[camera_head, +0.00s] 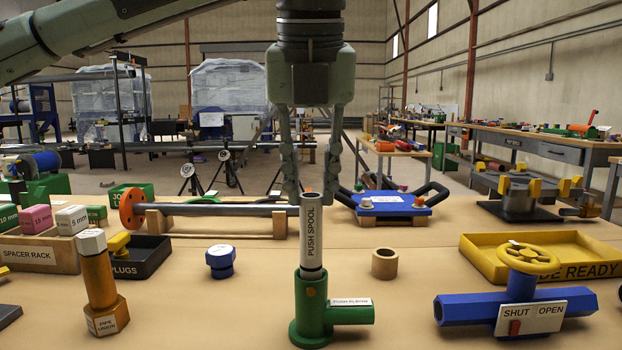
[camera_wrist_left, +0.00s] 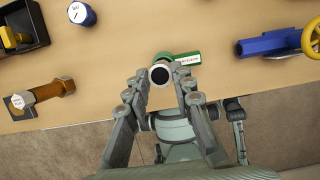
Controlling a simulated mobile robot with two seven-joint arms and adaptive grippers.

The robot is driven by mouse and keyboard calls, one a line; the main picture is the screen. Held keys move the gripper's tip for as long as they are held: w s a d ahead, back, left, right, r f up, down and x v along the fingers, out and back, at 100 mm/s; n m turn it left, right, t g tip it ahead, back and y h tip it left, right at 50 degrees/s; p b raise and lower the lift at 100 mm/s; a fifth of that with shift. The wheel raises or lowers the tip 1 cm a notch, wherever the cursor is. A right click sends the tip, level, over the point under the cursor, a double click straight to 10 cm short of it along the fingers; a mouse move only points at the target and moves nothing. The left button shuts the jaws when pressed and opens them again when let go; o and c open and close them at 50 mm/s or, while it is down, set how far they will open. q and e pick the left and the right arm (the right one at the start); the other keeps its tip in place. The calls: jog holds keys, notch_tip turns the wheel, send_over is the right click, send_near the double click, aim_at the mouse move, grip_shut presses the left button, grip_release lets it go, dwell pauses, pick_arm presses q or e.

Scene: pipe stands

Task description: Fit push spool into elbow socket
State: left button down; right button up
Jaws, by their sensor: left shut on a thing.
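The push spool (camera_head: 311,235), a grey-white tube labelled PUSH SPOOL, stands upright over the green push elbow (camera_head: 311,318). Its lower end is at the elbow's upward socket; how deep it sits inside is hidden. The elbow stands on the table with its side branch pointing right. My left gripper (camera_head: 312,195) comes down from above and is shut on the spool near its top. In the left wrist view the spool's round open end (camera_wrist_left: 160,75) shows between the fingertips, with part of the green elbow (camera_wrist_left: 182,57) behind. My right gripper is out of view.
A brown pipe union (camera_head: 98,285) and a blue bolt-like plug (camera_head: 220,261) stand left of the elbow. A tan ring (camera_head: 385,264) is behind right. A blue valve (camera_head: 515,300) and a yellow tray (camera_head: 475,262) are at right. A long pipe (camera_head: 220,210) lies behind.

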pick_arm(q)
jog(key=shift+f+b, duration=0.3)
jog(key=shift+f, duration=0.15)
jog(key=c, duration=1.2)
grip_release()
jog(key=shift+r, duration=0.1)
jog(key=shift+p+v, duration=1.4)
jog(key=shift+v, duration=1.15)
